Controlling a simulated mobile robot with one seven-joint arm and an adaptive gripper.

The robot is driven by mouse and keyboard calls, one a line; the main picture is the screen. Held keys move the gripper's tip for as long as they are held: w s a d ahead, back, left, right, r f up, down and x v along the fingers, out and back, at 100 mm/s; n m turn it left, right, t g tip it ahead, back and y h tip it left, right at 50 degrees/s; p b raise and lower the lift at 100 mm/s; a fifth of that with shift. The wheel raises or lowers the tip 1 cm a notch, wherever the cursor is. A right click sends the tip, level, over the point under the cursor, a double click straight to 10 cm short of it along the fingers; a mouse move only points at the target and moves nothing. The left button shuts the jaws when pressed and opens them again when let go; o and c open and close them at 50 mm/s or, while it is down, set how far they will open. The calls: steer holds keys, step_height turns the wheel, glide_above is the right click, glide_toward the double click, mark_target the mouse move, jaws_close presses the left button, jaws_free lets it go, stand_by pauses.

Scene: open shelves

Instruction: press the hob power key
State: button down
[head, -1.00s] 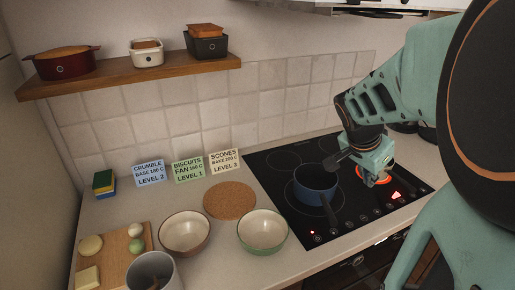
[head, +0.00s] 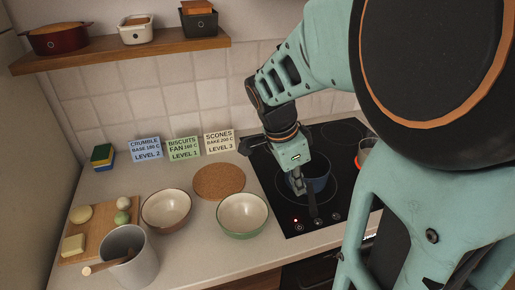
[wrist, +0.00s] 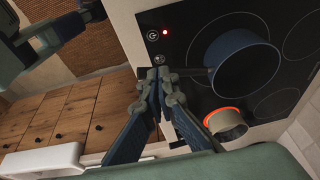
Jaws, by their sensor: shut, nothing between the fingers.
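The black glass hob (head: 262,170) lies in the counter. The lamp also shows in the head view (head: 295,220). My gripper (wrist: 160,74) is shut and empty, pointing down over the hob's front strip. In the wrist view its tips appear a short way from the key, near the blue pan's handle. Whether the tips touch anything cannot be told. The blue saucepan (wrist: 222,75) stands on the hob.
A smaller pot (wrist: 228,124) stands on a glowing orange ring. Bowls (head: 166,210) (head: 242,215), a cork mat (head: 219,182) and a grey pot (head: 142,262) stand left of the hob. My arm hides the hob's right side in the head view.

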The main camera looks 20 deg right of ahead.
steer(key=shift+s+a+f, duration=0.2)
steer(key=shift+s+a, duration=0.05)
steer(key=shift+a, duration=0.4)
steer(key=shift+f, duration=0.1)
glide_toward(300, 227)
steer(key=x, duration=0.5)
steer(key=shift+d+p, duration=0.35)
steer(key=shift+w+f, duration=0.1)
steer(key=shift+f, duration=0.6)
steer(key=shift+f, duration=0.1)
